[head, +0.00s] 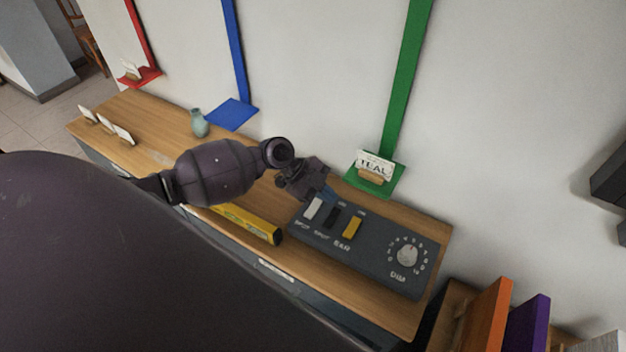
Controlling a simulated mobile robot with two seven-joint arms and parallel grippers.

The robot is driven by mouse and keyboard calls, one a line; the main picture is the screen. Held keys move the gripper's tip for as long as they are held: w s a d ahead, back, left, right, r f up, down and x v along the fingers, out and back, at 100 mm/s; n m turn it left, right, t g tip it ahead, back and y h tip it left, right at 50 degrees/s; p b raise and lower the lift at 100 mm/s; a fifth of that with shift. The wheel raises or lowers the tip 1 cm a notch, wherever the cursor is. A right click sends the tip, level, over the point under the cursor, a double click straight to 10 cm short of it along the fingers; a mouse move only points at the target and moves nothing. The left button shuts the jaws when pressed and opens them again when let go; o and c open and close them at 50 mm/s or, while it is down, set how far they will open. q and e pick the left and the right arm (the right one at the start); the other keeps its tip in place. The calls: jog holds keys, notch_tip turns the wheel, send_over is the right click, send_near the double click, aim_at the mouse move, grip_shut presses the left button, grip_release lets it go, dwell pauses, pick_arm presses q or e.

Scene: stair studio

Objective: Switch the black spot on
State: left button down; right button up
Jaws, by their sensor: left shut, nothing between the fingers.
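A dark grey control panel (375,262) lies on the wooden bench top. It has a white switch (314,209), a black switch (332,217) and a yellow switch (352,228) in a row, with lettering below them. A round dial (407,255) marked DIM is at its right end. My left gripper (327,194) is shut and empty, its fingertips just above the upper ends of the white and black switches. I cannot tell whether it touches either one, or which way the black switch is tipped. My right gripper is not in view.
A yellow bar (249,224) lies left of the panel. A TEAL card (374,165) stands on a green ledge (388,190) behind it. A teal vase (199,123) and small white cards (105,123) stand farther left. Orange (487,318) and purple (527,325) boards stand at lower right.

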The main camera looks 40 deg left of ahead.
aim_at(338, 208)
pick_arm(q)
jog(key=shift+w+a+f, duration=0.1)
jog(key=shift+w+f, duration=0.2)
jog(key=shift+f, duration=0.65)
jog(key=shift+w+a+f, duration=0.1)
jog(key=shift+w+f, duration=0.2)
jog(key=shift+f, duration=0.6)
